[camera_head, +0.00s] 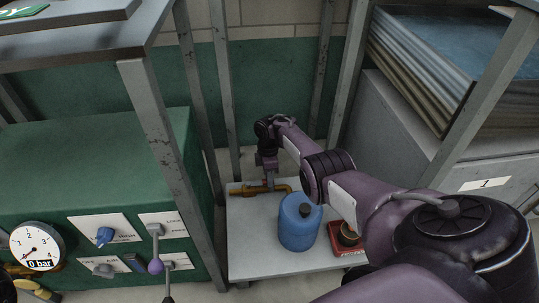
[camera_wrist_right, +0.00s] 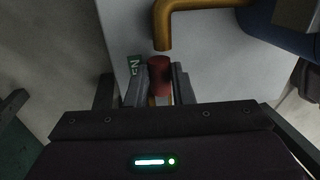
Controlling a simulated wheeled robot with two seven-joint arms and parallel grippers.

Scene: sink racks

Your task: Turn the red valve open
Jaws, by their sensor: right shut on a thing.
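The red valve (camera_wrist_right: 159,76) shows in the right wrist view as a dark red cylinder below the end of a yellow pipe (camera_wrist_right: 163,35). My right gripper (camera_wrist_right: 160,88) has one finger on each side of it and is shut on it. The valve is mostly hidden there by the gripper. My left gripper is not in view.
A blue jug (camera_head: 298,228) stands on the white table (camera_head: 255,262) close to the pipe. A green cabinet with a gauge (camera_head: 36,246) stands left. Metal posts (camera_head: 226,95) rise behind the table.

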